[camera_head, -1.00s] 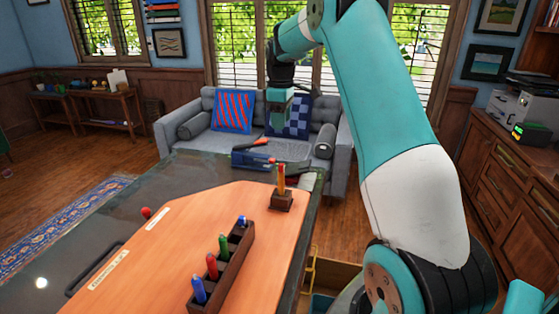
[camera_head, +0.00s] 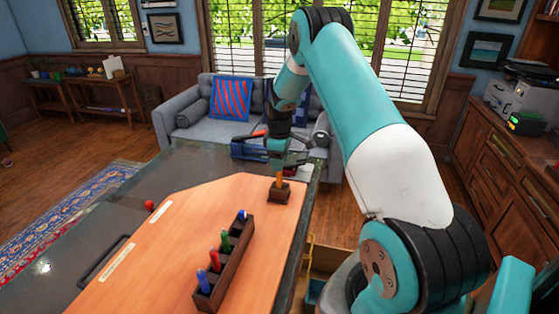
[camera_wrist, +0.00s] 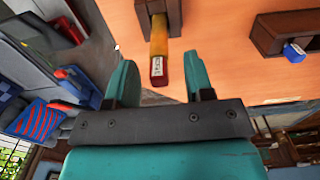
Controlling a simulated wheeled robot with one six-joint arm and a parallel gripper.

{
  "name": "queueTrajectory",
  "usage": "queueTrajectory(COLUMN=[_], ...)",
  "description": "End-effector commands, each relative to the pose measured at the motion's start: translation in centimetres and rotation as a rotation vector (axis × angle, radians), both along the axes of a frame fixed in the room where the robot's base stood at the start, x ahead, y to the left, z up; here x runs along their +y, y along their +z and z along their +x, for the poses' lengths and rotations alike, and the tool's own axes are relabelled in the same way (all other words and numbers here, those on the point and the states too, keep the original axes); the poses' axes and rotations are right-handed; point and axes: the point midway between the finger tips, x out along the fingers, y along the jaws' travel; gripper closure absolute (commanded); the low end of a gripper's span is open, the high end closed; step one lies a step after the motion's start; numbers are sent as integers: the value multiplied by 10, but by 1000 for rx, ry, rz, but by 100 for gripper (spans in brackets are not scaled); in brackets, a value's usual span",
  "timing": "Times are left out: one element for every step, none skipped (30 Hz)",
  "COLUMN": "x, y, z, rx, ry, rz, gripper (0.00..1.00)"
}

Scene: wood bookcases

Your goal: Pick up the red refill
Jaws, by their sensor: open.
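A yellow-orange stick with a red, white-labelled end (camera_wrist: 157,68) stands in a small dark holder (camera_head: 279,196) on the orange board. It may be the red refill; I cannot be sure. My gripper (camera_wrist: 161,64) is open, its teal fingers either side of the stick's red end in the wrist view and not visibly touching it. In the head view my gripper (camera_head: 279,160) is just above the holder and partly hides the stick (camera_head: 280,183). A red marker (camera_head: 214,259) stands in the long dark rack (camera_head: 236,262).
Blue (camera_head: 203,279) and green (camera_head: 226,240) markers share the rack. Blue and red-handled items (camera_head: 250,150) lie behind my gripper.

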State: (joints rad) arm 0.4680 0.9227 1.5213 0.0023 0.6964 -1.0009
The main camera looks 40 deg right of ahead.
Motion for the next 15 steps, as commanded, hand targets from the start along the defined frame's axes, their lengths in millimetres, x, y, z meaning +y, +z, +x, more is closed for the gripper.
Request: queueTrajectory(x=[0,0,0,0,0,0,0,0,0,0,0,0,0,0,0], y=[-1,-1,-2,-2,-2,-2,-2,-2,-2,-2,-2,-2,-2,-2,-2], z=[0,1,1,1,1,1,1,1,1,1,1,1,1,1,1], rx=[-1,-2,-2,-3,-2,-2,-2,-2,-2,-2,-2,-2,-2,-2,-2], ry=[0,0,0,0,0,0,0,0,0,0,0,0,0,0,0], rz=[0,-1,-1,-1,-1,-1,-1,-1,-1,-1,-1,-1,-1,-1,-1], gripper=[52,52,52,52,52,52,54,61,70,77,84,94,100,100,100])
